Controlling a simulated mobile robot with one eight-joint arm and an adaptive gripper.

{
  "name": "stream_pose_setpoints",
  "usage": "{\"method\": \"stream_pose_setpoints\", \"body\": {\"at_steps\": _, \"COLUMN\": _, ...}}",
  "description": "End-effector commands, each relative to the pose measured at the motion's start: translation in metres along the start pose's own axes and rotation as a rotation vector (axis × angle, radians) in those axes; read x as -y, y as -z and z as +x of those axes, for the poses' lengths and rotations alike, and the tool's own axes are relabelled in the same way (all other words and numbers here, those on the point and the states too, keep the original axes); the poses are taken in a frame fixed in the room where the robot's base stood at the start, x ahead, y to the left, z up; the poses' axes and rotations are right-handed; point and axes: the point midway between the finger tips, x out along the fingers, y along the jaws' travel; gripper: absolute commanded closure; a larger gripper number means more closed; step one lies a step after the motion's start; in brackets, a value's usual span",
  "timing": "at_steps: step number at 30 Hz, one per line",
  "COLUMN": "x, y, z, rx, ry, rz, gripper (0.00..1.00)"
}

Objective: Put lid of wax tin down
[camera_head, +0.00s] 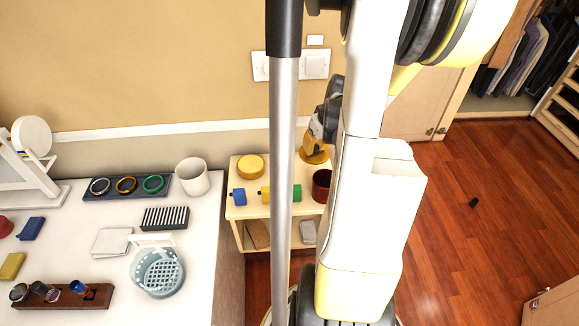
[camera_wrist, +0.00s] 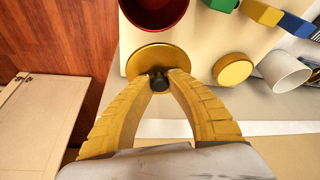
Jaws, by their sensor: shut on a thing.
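My gripper (camera_wrist: 159,78) is shut on the dark knob of a round yellow lid (camera_wrist: 142,62). In the head view the lid (camera_head: 316,155) shows below my gripper (camera_head: 318,136), at the back right corner of the small wooden stand (camera_head: 238,211). I cannot tell whether the lid touches the stand top. A dark red, open round container (camera_head: 322,186) stands just in front of the lid; it also shows in the wrist view (camera_wrist: 155,12). A separate yellow round piece (camera_head: 250,166) sits at the stand's back left, and in the wrist view (camera_wrist: 233,69).
A blue piece (camera_head: 238,197) and a green piece (camera_head: 297,193) lie along the stand's front. The white table (camera_head: 205,235) at left holds a white cup (camera_head: 192,177), a bangle tray (camera_head: 100,195) and a basket (camera_head: 158,273). The wall is close behind; wooden floor (camera_head: 470,230) is open at right.

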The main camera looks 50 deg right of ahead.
Motion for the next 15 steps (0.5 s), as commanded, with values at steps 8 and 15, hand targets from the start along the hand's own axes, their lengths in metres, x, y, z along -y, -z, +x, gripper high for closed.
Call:
{"method": "stream_pose_setpoints", "body": {"at_steps": 8, "x": 0.043, "y": 0.029, "z": 0.056, "rx": 0.0, "ry": 0.002, "rz": -0.005, "gripper": 1.0}}
{"method": "stream_pose_setpoints", "body": {"at_steps": 15, "x": 0.053, "y": 0.034, "z": 0.07, "rx": 0.0, "ry": 0.0, "rz": -0.001, "gripper": 1.0}}
